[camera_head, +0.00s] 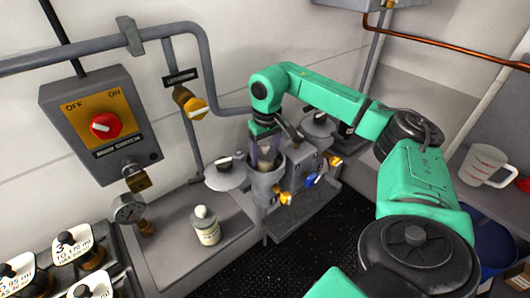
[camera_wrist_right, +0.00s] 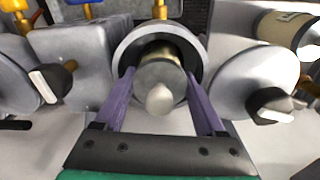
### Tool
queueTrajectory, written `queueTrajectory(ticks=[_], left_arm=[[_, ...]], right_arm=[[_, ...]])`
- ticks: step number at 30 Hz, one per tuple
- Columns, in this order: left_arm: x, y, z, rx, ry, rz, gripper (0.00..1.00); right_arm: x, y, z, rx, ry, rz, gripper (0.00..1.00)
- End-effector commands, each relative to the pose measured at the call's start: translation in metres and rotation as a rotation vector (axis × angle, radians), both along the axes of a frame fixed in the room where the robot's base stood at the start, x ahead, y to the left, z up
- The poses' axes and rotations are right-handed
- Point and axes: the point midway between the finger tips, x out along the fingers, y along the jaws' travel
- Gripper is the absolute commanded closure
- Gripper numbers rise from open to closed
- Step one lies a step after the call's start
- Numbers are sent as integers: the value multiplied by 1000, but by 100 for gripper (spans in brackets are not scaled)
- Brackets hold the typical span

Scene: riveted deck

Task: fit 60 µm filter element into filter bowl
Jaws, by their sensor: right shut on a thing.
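The filter bowl (camera_head: 268,185) is a grey open cup in the housing on the bench, in the middle of the head view. In the right wrist view its round rim (camera_wrist_right: 128,50) surrounds the filter element (camera_wrist_right: 158,75), a short tan cylinder with a grey end cap and a pale knob. My right gripper (camera_wrist_right: 160,98) has purple fingers shut on the element from both sides, in the bowl's mouth. In the head view the right gripper (camera_head: 266,152) points down over the bowl. How deep the element sits, and its 60 µm marking, cannot be seen. My left gripper is out of view.
A grey lid with a black knob (camera_head: 226,174) is beside the bowl; another lid (camera_head: 318,122) is behind. Yellow and blue handles (camera_head: 313,179) are on the housing. A measuring jug (camera_head: 483,164) is at right.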

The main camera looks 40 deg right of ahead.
Motion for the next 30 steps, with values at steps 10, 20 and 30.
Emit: queueTrajectory(ticks=[10,20,30], left_arm=[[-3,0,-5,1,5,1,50],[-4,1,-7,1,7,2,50],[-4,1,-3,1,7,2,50]], right_arm=[[0,0,-7,0,1,0,100],[0,0,-12,-1,0,0,16],[0,0,-5,0,-1,0,16]])
